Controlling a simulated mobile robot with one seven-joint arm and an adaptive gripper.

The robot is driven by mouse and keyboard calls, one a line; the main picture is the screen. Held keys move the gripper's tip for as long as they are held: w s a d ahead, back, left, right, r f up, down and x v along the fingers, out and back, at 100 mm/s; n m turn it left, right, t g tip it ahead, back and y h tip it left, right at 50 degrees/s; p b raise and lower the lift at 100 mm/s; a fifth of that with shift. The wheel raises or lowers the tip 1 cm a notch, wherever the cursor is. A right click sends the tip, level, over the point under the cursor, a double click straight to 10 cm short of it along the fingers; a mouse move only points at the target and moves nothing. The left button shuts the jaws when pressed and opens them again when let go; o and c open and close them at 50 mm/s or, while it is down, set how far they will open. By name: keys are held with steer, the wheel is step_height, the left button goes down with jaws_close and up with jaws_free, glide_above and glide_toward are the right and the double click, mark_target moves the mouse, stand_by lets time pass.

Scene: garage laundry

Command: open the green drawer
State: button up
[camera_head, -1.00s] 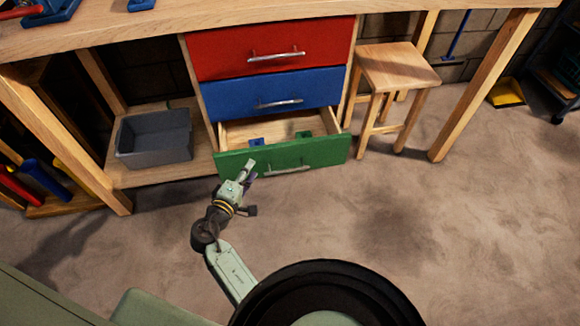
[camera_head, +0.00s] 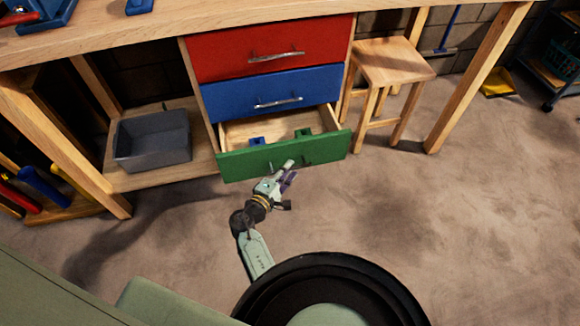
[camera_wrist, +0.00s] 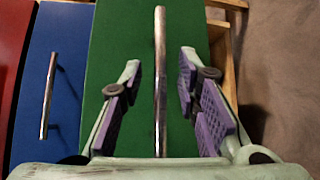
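The green drawer (camera_head: 240,164) is the lowest of three drawers and stands pulled out part way, with its wooden inside showing. In the wrist view its green front (camera_wrist: 105,50) fills the middle. Its metal handle (camera_wrist: 160,60) runs lengthwise between my two fingers. My gripper (camera_head: 288,172) is in front of the drawer, by the handle. In the wrist view my gripper (camera_wrist: 158,82) is open, with a purple-padded finger on each side of the handle and a gap on both sides.
Above are a closed blue drawer (camera_head: 235,97) and a closed red drawer (camera_head: 225,52). A blue object (camera_head: 257,141) and a green one (camera_head: 303,133) lie in the open drawer. A grey bin (camera_head: 152,155) is left, a wooden stool (camera_head: 392,62) right. The floor in front is clear.

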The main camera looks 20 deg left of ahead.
steer(key=shift+x, duration=0.8)
steer(key=shift+c, duration=0.4)
jaws_close()
